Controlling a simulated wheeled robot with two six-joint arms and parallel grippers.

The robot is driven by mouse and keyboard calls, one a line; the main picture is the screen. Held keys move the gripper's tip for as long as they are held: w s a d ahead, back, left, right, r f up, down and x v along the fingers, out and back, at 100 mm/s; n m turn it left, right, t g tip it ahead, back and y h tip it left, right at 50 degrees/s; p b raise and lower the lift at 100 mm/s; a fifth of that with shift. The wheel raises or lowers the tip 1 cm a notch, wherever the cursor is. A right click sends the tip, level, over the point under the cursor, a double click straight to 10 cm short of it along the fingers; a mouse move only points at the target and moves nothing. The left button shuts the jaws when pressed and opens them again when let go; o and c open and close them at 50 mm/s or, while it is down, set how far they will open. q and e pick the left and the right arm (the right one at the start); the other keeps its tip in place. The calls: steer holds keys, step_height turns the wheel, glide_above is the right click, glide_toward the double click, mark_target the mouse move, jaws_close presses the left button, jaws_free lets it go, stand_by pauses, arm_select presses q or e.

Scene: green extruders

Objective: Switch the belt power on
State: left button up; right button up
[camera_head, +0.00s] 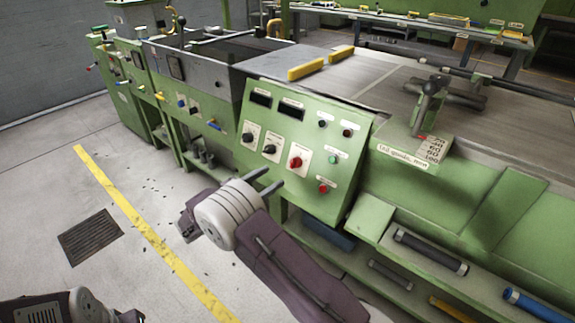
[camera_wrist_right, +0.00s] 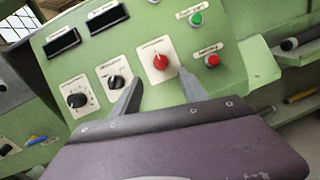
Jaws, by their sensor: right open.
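The green control panel (camera_head: 262,118) faces me with two black displays, two black knobs, a red knob and several push buttons. The red knob (camera_head: 295,162) sits on a white plate; it also shows in the right wrist view (camera_wrist_right: 160,62). The black knobs (camera_head: 248,137) and (camera_head: 270,149) are to its left. My right gripper (camera_head: 271,180) is open and empty in front of the panel, just below the red knob. In the right wrist view its fingers (camera_wrist_right: 157,88) stand either side of and below that knob. My left gripper is not clearly visible; part of my left arm shows at lower left.
A green button (camera_head: 332,159) and a red button (camera_head: 323,188) are right of the knob. A lever (camera_head: 430,100) stands on the machine at right. A shelf below holds tubes (camera_head: 430,250). A floor grate (camera_head: 90,237) lies left of a yellow line.

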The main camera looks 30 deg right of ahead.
mark_target(295, 163)
steer(key=b+x, duration=0.2)
steer(key=x, duration=0.5)
steer(key=shift+d+f+b, duration=0.15)
steer(key=shift+d+b, duration=0.2)
steer(key=shift+d, duration=0.05)
steer(key=shift+w+d, duration=0.1)
steer(key=shift+d, duration=0.15)
jaws_close()
